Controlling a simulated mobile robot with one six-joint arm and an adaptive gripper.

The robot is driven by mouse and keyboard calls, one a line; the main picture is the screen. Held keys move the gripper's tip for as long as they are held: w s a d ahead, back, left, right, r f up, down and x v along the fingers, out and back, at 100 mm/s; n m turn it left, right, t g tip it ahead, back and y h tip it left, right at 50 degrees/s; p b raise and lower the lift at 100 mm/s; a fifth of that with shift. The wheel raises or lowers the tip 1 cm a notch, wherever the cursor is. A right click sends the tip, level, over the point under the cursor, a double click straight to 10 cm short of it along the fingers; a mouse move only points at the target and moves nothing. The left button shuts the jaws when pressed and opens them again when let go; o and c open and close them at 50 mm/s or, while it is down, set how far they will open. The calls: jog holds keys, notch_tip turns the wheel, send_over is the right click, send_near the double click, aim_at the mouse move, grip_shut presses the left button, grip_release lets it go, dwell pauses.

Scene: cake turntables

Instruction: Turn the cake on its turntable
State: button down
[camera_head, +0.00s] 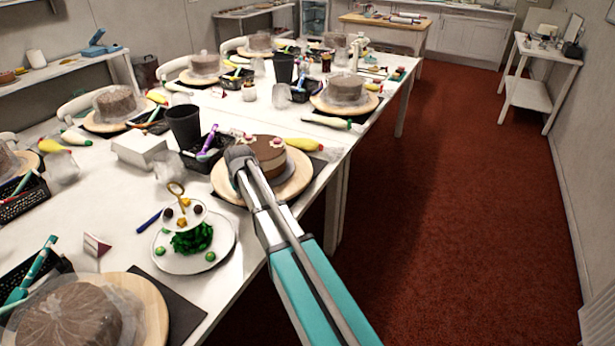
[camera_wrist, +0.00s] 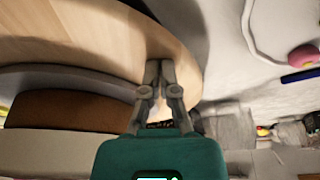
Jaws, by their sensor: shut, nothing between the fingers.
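The brown cake (camera_head: 268,152), with small pink decorations on top, sits on a round pale wooden turntable (camera_head: 292,187) at the table's right edge. My arm covers the turntable's near left side in the head view, and the fingertips are hidden there. In the wrist view my gripper (camera_wrist: 160,68) is shut and empty. Its fingertips overlap the rim of the wooden turntable (camera_wrist: 95,30); I cannot tell whether they touch it. The cake's brown side (camera_wrist: 70,108) shows at the left of that view, beside the fingers and apart from them.
A tiered stand with sweets (camera_head: 193,240) is left of my arm. A black tub (camera_head: 184,125), a white box (camera_head: 139,148) and a black basket (camera_head: 203,157) crowd the cake's left. Yellow-tipped piping bags (camera_head: 304,144) lie behind it. Red floor right of the table is clear.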

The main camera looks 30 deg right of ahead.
aim_at(292, 189)
jog(key=shift+s+d, duration=0.55)
jog(key=shift+d, duration=0.3)
jog(key=shift+s+d, duration=0.6)
jog(key=shift+d, duration=0.3)
jog(key=shift+s+d, duration=0.55)
jog(key=shift+d, duration=0.3)
jog(key=shift+s+d, duration=0.2)
jog(key=shift+d, duration=0.85)
jog(key=shift+s+d, duration=0.25)
jog(key=shift+d, duration=0.75)
jog(key=shift+s+d, duration=0.2)
jog(key=shift+d, duration=0.85)
jog(key=shift+w+d, duration=0.25)
jog(key=shift+d, duration=1.35)
jog(key=shift+w+d, duration=0.2)
jog(key=shift+d, duration=1.35)
